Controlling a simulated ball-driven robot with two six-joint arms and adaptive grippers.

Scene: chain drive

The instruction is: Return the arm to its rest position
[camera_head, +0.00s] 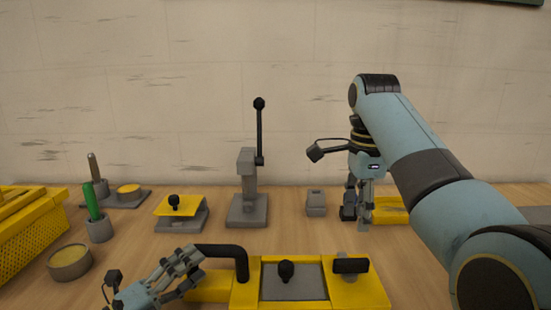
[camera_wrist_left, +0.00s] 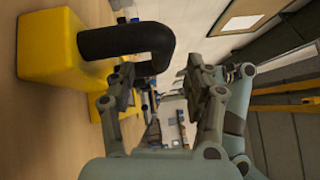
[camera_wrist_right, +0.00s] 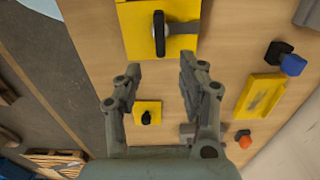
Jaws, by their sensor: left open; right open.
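My right arm (camera_head: 420,150) comes in from the right in the head view. Its gripper (camera_head: 357,215) points down above the table, in front of a yellow tray (camera_head: 390,211). In the right wrist view the right gripper (camera_wrist_right: 158,85) is open with nothing between its fingers. My left gripper (camera_head: 185,262) is low at the front of the table, beside the black bent handle (camera_head: 235,250) of the yellow fixture (camera_head: 350,290). In the left wrist view the left gripper (camera_wrist_left: 165,90) is open, and the black handle (camera_wrist_left: 130,38) is beside its fingers.
A grey lever press (camera_head: 248,200), a small grey block (camera_head: 316,203) and a yellow-topped stand (camera_head: 178,207) stand mid-table. At left are a yellow basket (camera_head: 25,235), a round tin (camera_head: 70,262) and a cup (camera_head: 98,229) with a green-handled tool. The fixture has black knobs.

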